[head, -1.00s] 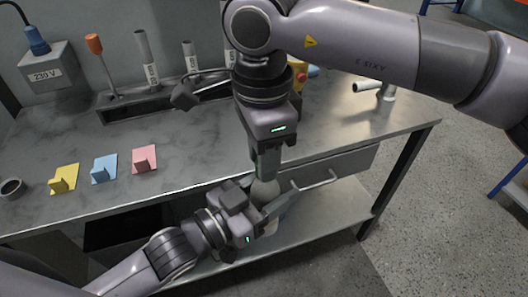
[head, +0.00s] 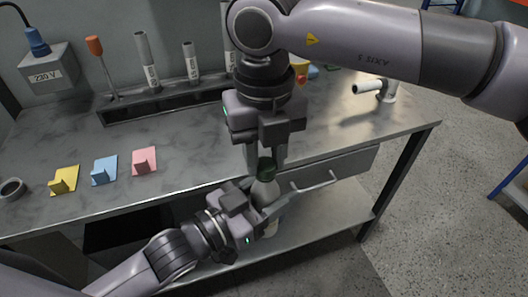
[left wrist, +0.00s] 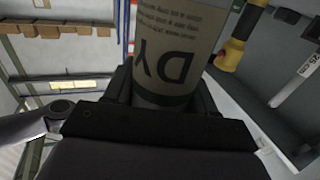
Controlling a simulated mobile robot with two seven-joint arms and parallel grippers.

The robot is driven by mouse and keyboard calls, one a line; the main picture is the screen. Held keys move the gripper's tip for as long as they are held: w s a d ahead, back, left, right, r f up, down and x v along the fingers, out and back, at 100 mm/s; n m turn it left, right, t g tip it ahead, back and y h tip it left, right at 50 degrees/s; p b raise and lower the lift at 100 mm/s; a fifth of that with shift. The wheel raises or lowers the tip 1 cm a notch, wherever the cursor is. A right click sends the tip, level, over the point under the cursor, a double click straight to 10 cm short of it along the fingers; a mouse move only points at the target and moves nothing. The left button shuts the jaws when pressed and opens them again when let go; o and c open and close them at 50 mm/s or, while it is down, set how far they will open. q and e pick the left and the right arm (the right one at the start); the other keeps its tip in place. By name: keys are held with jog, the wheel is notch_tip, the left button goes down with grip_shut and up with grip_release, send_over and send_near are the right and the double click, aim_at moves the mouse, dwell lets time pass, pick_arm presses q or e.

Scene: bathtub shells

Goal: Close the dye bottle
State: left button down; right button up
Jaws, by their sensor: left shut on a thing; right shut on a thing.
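The dye bottle (head: 265,192) is pale and upright in front of the bench edge. My left gripper (head: 268,207) is shut on its body. In the left wrist view the bottle (left wrist: 178,45) shows a label with large dark letters "DY", between the fingers of my left gripper (left wrist: 163,98). A dark green cap (head: 267,169) is at the bottle's top, and my right gripper (head: 265,160) is shut on it from above. The cap looks in line with the neck. Whether it touches or is threaded on I cannot tell.
The grey bench (head: 200,165) carries yellow (head: 64,180), blue (head: 104,170) and pink (head: 144,160) blocks. A dark rack (head: 165,105) with upright tubes stands behind. A drawer handle (head: 315,183) is close to the right of the bottle. A lower shelf (head: 330,215) lies beneath.

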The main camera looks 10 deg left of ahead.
jog(key=m, duration=0.5)
jog(key=shift+d, duration=0.1)
jog(key=m, duration=0.4)
jog(key=shift+m, duration=0.3)
jog(key=m, duration=0.4)
jog(key=shift+d+m, duration=0.1)
jog(key=shift+m, duration=0.2)
jog(key=m, duration=0.6)
jog(key=shift+s, duration=0.1)
jog(key=o, duration=1.1)
jog(key=shift+c, duration=0.2)
notch_tip(320, 180, up, 12)
jog(key=shift+f, duration=0.1)
